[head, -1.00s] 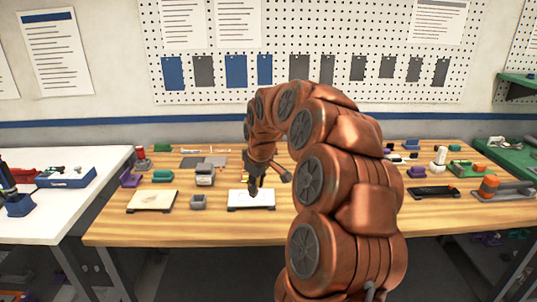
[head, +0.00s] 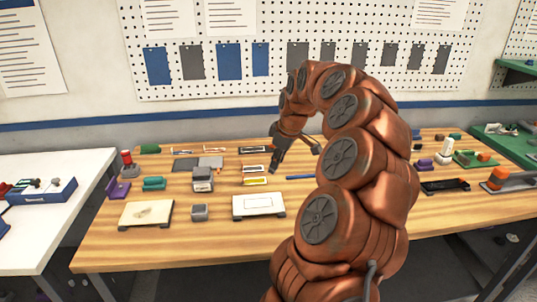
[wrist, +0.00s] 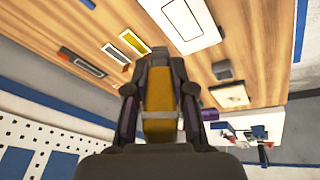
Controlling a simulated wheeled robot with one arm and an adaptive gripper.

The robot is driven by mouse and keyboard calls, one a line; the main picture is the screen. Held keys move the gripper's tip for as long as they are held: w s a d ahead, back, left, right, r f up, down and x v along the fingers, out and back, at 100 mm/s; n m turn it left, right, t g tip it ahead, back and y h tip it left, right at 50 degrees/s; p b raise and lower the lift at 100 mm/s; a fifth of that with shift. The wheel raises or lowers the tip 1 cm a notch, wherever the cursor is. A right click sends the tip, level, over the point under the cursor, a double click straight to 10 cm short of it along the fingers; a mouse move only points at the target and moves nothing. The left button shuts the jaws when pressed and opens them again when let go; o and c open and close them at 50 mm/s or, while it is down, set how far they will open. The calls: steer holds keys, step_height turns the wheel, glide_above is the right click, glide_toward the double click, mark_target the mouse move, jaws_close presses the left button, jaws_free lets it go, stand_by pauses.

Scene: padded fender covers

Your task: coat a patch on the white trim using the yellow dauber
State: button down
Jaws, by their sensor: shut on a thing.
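The white trim (head: 258,205) is a pale flat panel at the front middle of the wooden table, with an outlined rectangle on its top. It also shows at the top of the wrist view (wrist: 208,42). My gripper (head: 275,168) is beyond the trim and to its right, pointing down, apart from it. In the wrist view, my gripper (wrist: 160,112) is shut on the yellow dauber (wrist: 160,130), which sits between the dark fingers. The dauber's working end is hidden. Whether the outlined patch has a coat cannot be told.
A beige board (head: 146,214) and a grey block (head: 200,212) are left of the trim. A blue strip (head: 300,177) lies right of the gripper.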

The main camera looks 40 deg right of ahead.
step_height(320, 180, down, 5)
steer(key=shift+r+b, duration=0.1)
steer(key=shift+b, duration=0.35)
steer(key=shift+s, duration=0.15)
